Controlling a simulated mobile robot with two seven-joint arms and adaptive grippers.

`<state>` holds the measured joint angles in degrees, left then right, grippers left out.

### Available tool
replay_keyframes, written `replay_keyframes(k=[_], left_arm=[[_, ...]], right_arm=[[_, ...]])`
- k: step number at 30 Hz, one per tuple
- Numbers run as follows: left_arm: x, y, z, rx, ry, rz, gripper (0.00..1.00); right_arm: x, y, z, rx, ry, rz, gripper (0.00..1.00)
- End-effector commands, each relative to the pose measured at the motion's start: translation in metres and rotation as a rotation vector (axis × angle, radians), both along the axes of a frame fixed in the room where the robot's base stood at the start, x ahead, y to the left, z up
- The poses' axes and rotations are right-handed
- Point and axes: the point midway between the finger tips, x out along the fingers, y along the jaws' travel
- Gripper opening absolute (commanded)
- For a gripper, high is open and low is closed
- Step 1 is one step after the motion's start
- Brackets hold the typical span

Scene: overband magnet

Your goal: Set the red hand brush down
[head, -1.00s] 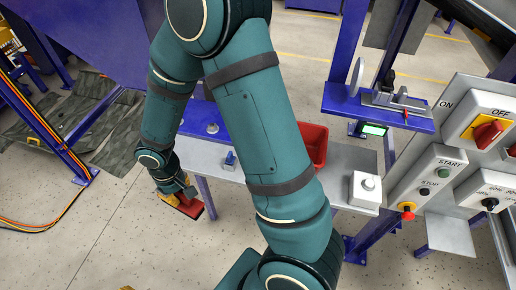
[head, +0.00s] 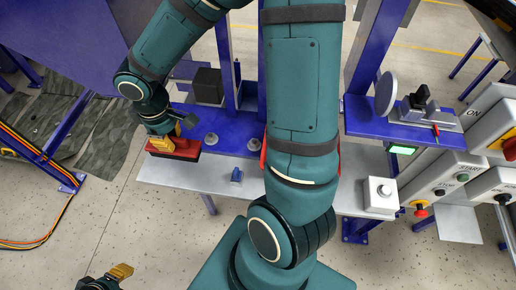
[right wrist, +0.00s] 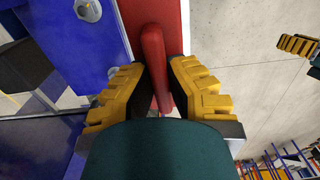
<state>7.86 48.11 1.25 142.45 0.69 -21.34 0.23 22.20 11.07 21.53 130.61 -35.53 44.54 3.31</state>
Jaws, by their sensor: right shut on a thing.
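The red hand brush (head: 174,149) is in my right gripper (head: 172,135), at the left end of the grey bench (head: 160,173) beside the blue beam. In the right wrist view the yellow fingers (right wrist: 158,95) are shut on both sides of the brush's red handle (right wrist: 153,60). I cannot tell whether the brush touches the bench, and its underside is hidden. My left gripper (head: 120,272) shows partly at the lower left, apart from the brush; its opening is unclear.
A small blue part (head: 236,175) sits on the bench, right of the brush. A black box (head: 208,86) stands behind. A white button box (head: 380,195) is at the bench's right end. My arm hides most of a red bin (head: 263,155). Bare bench lies between brush and blue part.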

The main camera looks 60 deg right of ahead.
Motion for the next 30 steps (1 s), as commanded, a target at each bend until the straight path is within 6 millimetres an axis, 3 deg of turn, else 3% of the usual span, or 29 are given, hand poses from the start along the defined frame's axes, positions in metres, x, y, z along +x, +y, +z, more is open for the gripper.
replay_keyframes(k=[10,18,30], left_arm=[[0.0,0.0,-0.001,0.001,0.001,0.001,0.41],[0.0,0.0,-0.015,0.003,0.002,0.001,0.41],[-0.001,-0.001,-0.029,0.004,0.004,0.0,0.41]], right_arm=[[0.0,0.0,-0.004,0.0,0.001,0.0,0.0],[-0.001,0.0,-0.05,0.001,0.004,0.0,0.0],[-0.001,0.0,-0.095,0.0,0.002,-0.001,0.0]])
